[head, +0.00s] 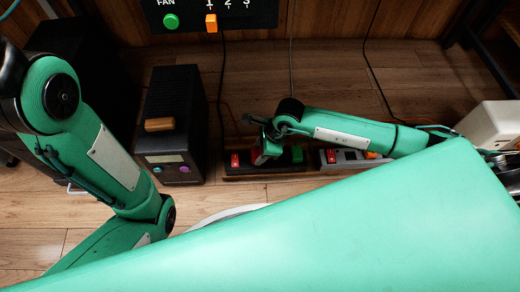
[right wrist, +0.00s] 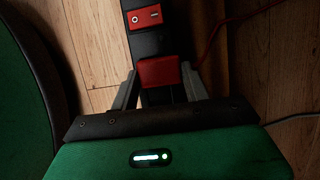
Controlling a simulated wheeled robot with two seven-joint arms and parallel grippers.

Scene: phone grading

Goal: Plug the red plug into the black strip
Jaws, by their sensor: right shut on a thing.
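The red plug (right wrist: 157,72) sits between the two fingers of my right gripper (right wrist: 158,88) in the right wrist view, and the gripper is shut on it. In the head view my right gripper (head: 265,150) reaches down over the black strip (head: 275,170), with a bit of the red plug (head: 257,159) showing. The black strip also shows in the right wrist view (right wrist: 147,43), running under the plug, with a red switch (right wrist: 145,17) at its far end. I cannot tell whether the plug is seated or just above the strip. My left gripper is not in view; only its arm shows.
A green plug (head: 297,154) is on the black strip, right of my gripper. A grey strip (head: 347,157) with an orange plug (head: 371,155) lies farther right. A black box (head: 174,110) stands left. Cables hang behind; a red cable (right wrist: 225,25) runs beside the strip.

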